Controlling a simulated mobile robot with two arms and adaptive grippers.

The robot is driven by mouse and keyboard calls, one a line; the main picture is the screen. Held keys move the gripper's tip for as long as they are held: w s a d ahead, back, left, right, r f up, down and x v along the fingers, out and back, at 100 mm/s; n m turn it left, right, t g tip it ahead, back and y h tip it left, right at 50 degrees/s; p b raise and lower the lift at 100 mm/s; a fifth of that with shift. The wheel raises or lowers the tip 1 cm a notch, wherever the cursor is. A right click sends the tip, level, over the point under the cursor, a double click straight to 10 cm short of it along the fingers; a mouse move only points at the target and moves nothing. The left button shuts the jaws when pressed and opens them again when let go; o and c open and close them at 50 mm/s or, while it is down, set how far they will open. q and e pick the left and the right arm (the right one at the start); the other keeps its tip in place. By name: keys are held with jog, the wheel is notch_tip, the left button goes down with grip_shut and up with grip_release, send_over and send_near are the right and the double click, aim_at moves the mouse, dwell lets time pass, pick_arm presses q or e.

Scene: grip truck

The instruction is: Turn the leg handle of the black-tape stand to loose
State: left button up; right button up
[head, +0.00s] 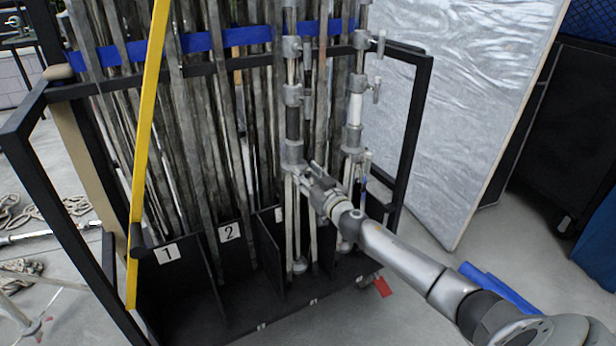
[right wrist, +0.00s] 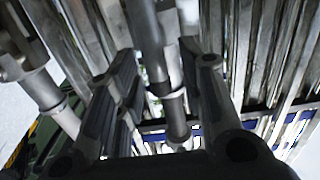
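The black-tape stand (head: 292,122) is a thin grey metal stand upright in the rack, with a black band below a grey collar. Its lower collar (head: 292,158) is just left of my right gripper (head: 318,182). The leg handle is hidden or too small to make out by the gripper. In the right wrist view, my right gripper's dark fingers (right wrist: 158,62) are spread apart. A grey stand tube (right wrist: 148,35) runs between them in the picture; I cannot tell whether they touch it. My left gripper is not in view.
A white-tape stand (head: 355,108) stands close on the right. Metal poles fill the black rack (head: 415,110) behind blue straps. A yellow bar (head: 150,110) crosses the left. A silvery panel (head: 465,90) leans at the right.

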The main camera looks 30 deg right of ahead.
jog(key=shift+c, duration=0.2)
grip_shut()
